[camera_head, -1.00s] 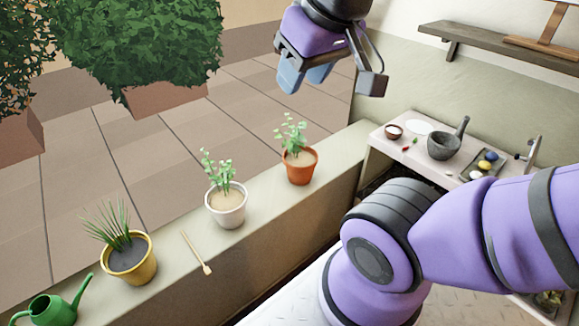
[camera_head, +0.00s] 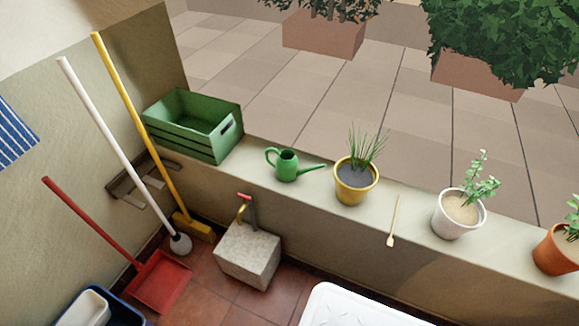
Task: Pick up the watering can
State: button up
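The green watering can (camera_head: 287,166) stands upright on the low wall ledge, near the middle of the view. Its handle is on the left and its spout points right, toward the yellow pot. Nothing touches it that I can see. My gripper and arm are out of view now.
On the ledge (camera_head: 310,206) are a green crate (camera_head: 222,147) left of the can, and a yellow pot (camera_head: 357,192), wooden stick (camera_head: 394,222), white pot (camera_head: 452,221) and terracotta pot (camera_head: 552,254) to the right. A concrete block with a tap (camera_head: 249,256) stands below.

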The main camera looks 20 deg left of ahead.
aim_at(286, 165)
jog(key=j+u, duration=0.1)
jog(key=u, duration=0.3)
jog(key=i+j+u, duration=0.1)
jog(key=u, duration=0.7)
jog(key=i+j+u, duration=0.1)
jog(key=u, duration=0.3)
jog(key=i+j, duration=0.15)
jog(key=i, duration=0.25)
jog(key=i+j, duration=0.15)
jog(key=i, duration=0.2)
